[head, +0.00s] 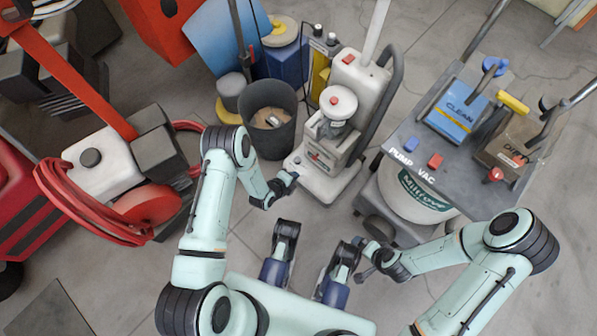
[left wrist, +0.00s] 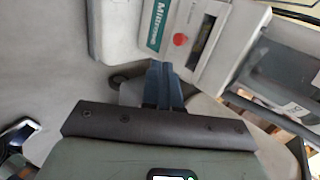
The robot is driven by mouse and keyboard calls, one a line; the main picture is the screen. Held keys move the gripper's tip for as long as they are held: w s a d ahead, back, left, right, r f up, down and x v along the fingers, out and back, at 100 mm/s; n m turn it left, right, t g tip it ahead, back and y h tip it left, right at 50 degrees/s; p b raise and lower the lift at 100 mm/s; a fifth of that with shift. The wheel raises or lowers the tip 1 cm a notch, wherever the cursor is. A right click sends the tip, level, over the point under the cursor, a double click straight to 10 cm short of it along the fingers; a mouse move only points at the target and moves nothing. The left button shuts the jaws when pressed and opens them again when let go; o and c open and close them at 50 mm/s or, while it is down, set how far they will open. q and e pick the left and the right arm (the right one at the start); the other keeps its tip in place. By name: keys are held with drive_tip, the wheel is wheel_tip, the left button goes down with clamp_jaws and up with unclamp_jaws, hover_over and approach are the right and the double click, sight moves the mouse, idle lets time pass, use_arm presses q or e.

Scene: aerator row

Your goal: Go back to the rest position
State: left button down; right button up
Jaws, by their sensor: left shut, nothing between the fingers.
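My left gripper (head: 291,178) is shut and empty. It hangs in front of the base of the white upright machine (head: 325,160); I cannot tell whether they touch. In the left wrist view its dark blue fingers (left wrist: 163,82) are together, pointing at the pale machine body with a red button (left wrist: 180,40). My right gripper (head: 362,245) is near the left side of the grey pump vac cart (head: 400,150). It is small and dark, and its finger opening cannot be made out.
A dark bucket (head: 268,135) stands left of the upright machine. A white and grey machine with a red hose (head: 65,205) stands at the left. The cart carries a blue "CLEAN" box (head: 457,110) and a brown box (head: 507,140). Bare concrete floor (head: 320,225) shows between my arms.

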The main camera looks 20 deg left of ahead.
use_arm(q)
drive_tip(key=s+r+n+g, duration=0.3)
drive_tip(key=s+n, duration=0.6)
drive_tip(key=n, duration=0.4)
drive_tip(key=s+r+n+g, duration=0.3)
drive_tip(key=s+n+g, duration=0.1)
drive_tip(key=s+n, duration=0.75)
drive_tip(key=s+d+r+g+p, duration=0.1)
drive_tip(key=s+r+p, duration=0.1)
drive_tip(key=r+p, duration=0.7)
drive_tip(key=s+d+r+n+g+p, duration=0.1)
drive_tip(key=s+d+r+g+p, duration=0.1)
drive_tip(key=r+p, duration=0.7)
drive_tip(key=shift+s+d+r+h+p, duration=0.2)
drive_tip(key=shift+s+r+h+p, duration=0.15)
drive_tip(key=shift+s, duration=0.2)
use_arm(e)
drive_tip(key=s+a+r+g, duration=0.1)
drive_tip(key=s+a+r, duration=0.1)
drive_tip(key=r, duration=0.7)
drive_tip(key=s+a+r+g+y, duration=0.1)
drive_tip(key=s+r, duration=0.4)
drive_tip(key=r, duration=0.5)
drive_tip(key=shift+s+a+n+g, duration=0.3)
drive_tip(key=shift+a+n+g, duration=0.1)
drive_tip(key=shift+g, duration=0.3)
drive_tip(key=shift+f, duration=0.1)
